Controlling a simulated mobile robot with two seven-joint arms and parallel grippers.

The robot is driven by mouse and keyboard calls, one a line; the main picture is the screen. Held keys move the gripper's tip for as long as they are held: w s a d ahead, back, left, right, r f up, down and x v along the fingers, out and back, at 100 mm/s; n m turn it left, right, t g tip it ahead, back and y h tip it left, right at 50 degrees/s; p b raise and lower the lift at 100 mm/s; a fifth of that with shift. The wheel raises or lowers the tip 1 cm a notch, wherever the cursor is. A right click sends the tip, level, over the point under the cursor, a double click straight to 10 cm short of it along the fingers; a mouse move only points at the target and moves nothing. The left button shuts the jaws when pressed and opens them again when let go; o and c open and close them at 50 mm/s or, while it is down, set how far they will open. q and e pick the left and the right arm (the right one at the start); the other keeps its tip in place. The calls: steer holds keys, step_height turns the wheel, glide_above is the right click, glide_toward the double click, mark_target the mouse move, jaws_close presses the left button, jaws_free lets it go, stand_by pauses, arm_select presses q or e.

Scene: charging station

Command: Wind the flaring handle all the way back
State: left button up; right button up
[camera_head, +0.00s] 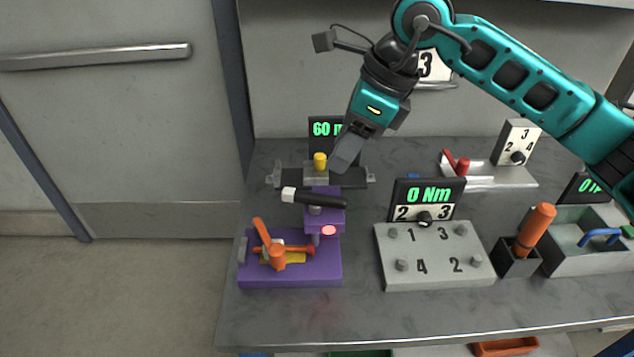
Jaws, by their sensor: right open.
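The purple flaring tool (290,270) stands at the left front of the bench. Its black bar handle (318,198) with a white left end lies across the top of its purple upright, sloping slightly down to the right. My right gripper (345,158) reaches down from the upper right, above and behind the handle. It is open and apart from the handle, its fingers seen nearly edge-on. My left gripper is out of view.
A yellow-knobbed fixture (320,163) and a partly hidden "60" display (322,129) stand behind the handle. To the right are a grey numbered bolt block (433,258), a "0 Nm" display (428,194) and an orange-handled tool (535,230) in a holder. The bench front is clear.

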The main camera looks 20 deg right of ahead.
mark_target(315, 195)
steer(key=x, duration=1)
steer(key=shift+a, duration=0.1)
jaws_close()
